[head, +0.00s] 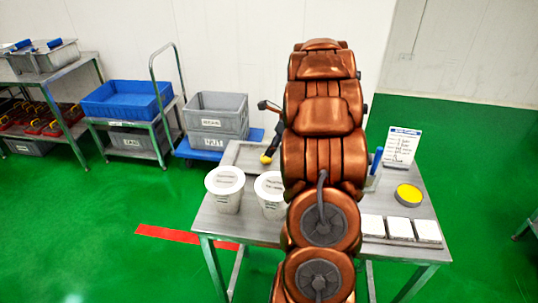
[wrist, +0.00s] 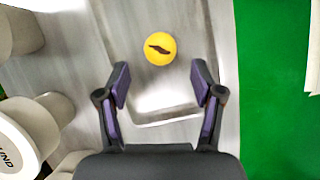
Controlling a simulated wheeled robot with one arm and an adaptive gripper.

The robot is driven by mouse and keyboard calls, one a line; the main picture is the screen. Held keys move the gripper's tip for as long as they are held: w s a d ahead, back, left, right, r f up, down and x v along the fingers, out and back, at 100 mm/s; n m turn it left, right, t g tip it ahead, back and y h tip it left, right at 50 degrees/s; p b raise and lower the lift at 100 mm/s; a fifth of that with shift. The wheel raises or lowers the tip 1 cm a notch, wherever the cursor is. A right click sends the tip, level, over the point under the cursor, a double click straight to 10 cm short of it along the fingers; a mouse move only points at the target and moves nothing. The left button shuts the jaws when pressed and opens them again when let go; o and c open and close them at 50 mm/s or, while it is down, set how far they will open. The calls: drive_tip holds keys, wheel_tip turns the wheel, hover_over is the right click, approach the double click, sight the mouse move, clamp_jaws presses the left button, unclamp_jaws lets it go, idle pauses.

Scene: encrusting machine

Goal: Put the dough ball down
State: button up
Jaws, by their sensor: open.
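The dough ball (wrist: 160,48) is round and yellow with a dark brown mark on top. It lies on a shallow grey metal tray (wrist: 165,118), and no finger touches it in the wrist view. My gripper (wrist: 160,82) is open, and the ball shows just beyond the gap between its fingertips. In the head view a small part of the yellow ball (head: 265,159) shows on the tray (head: 238,152), beside my dark gripper finger (head: 274,146). My arm hides much of the tray's right side there.
Two white tubs (head: 225,190) stand at the table's left front. A sign (head: 401,146), a yellow-topped round container (head: 408,195) and several white blocks (head: 399,228) are on the right. Grey crates (head: 217,113) stand on a blue dolly behind. Green floor surrounds the table.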

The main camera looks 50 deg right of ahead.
drive_tip(key=v, duration=0.7)
drive_tip(key=s+a+r+n+g, duration=0.1)
drive_tip(key=s+a+n+g, duration=0.15)
drive_tip(key=a+n, duration=0.8)
drive_tip(key=s+a+r+n+g, duration=0.1)
drive_tip(key=s+a+n, duration=0.25)
drive_tip(key=a, duration=1.35)
drive_tip(key=s+a+f+n+g+h, duration=0.1)
drive_tip(key=s+a+n, duration=0.5)
drive_tip(key=s+n, duration=0.2)
drive_tip(key=s+a+f+n+g+h, duration=0.1)
drive_tip(key=s+a+f+n, duration=0.1)
drive_tip(key=s+a+n, duration=0.4)
drive_tip(key=s+n, duration=0.3)
drive_tip(key=s, duration=0.2)
drive_tip(key=shift+s+a+f+g+b, duration=0.2)
drive_tip(key=shift+s+g+b, duration=0.05)
drive_tip(key=shift+g+b, duration=0.1)
wheel_tip(320, 180, up, 4)
drive_tip(key=p, duration=0.3)
drive_tip(key=shift+f+p, duration=0.15)
drive_tip(key=shift+p, duration=0.25)
